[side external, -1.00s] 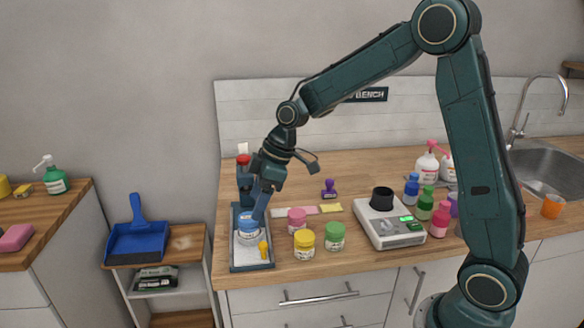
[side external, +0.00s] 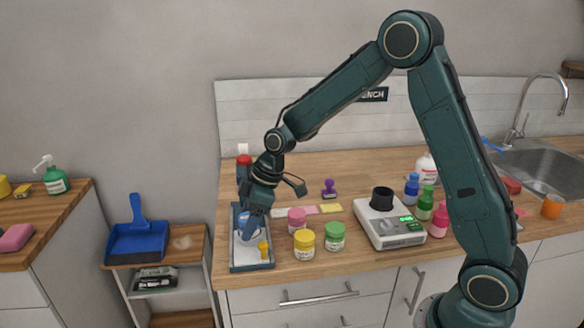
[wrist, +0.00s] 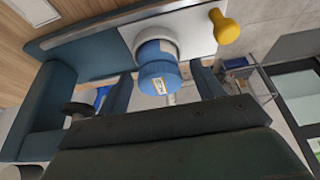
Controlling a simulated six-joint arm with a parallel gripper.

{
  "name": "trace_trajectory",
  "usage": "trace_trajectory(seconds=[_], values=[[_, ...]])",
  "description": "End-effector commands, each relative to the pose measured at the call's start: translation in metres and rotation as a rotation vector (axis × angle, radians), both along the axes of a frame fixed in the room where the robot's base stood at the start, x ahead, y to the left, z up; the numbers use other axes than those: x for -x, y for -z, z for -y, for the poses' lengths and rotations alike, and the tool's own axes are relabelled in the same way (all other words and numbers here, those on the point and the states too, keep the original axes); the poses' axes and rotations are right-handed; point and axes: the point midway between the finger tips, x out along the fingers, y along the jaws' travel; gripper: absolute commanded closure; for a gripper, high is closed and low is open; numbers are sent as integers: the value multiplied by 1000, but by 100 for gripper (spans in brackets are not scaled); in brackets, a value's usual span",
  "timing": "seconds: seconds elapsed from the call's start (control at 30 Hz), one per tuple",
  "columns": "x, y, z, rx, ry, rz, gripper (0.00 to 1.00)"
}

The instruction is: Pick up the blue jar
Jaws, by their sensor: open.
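The blue jar (side external: 242,232), with a white body and blue lid, stands in the blue-rimmed tray (side external: 251,268) at the counter's left end. In the side view my gripper (side external: 250,234) points down at the jar and partly hides it. In the wrist view the jar's blue lid (wrist: 158,70) with a small label lies between my two spread fingers (wrist: 162,88). Gaps show on both sides of the lid. My gripper is open and holds nothing.
A small yellow piece (side external: 264,250) stands in the tray beside the jar. Pink (side external: 297,220), yellow (side external: 304,245) and green (side external: 335,237) jars stand to the right. A red-topped item (side external: 243,161) is behind my gripper. A scale (side external: 388,228) is farther right.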

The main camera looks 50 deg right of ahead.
Motion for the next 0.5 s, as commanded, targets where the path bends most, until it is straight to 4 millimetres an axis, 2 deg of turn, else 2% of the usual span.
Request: trace_trajectory(seconds=[0.47, 0.5], values=[[0, 0, 0, 0, -1, 0, 33], [0, 0, 0, 0, -1, 0, 41]])
